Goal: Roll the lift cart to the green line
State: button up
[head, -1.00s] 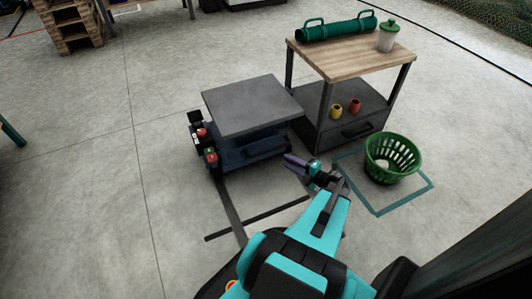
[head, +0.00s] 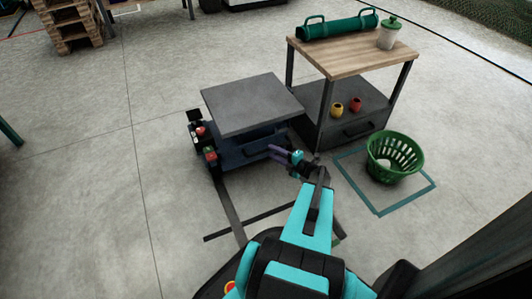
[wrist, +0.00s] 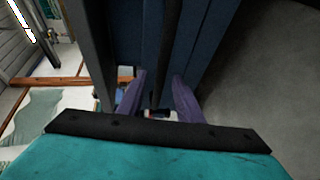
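The lift cart (head: 250,104) has a flat grey top and a dark blue body, with a dark handle on its near side. It stands left of the wooden-topped bench. My gripper (head: 279,153) is at that near side, close to the handle's right end. In the wrist view, its two purple fingers (wrist: 159,80) are apart, and a dark bar (wrist: 168,45) runs between them with gaps. I cannot tell whether they touch it. A teal-green line (head: 407,205) outlines a square on the floor at the right.
A green basket (head: 395,157) stands inside the teal outline. Dark strips (head: 228,208) mark the floor before the cart. Floor at left is clear.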

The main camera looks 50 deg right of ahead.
jog(key=shift+w+f+b, duration=0.2)
jog(key=shift+w+b, duration=0.1)
jog(key=shift+w, duration=0.75)
jog(key=shift+w+f+b, duration=0.2)
jog(key=shift+w+b, duration=0.05)
jog(key=shift+w, duration=0.8)
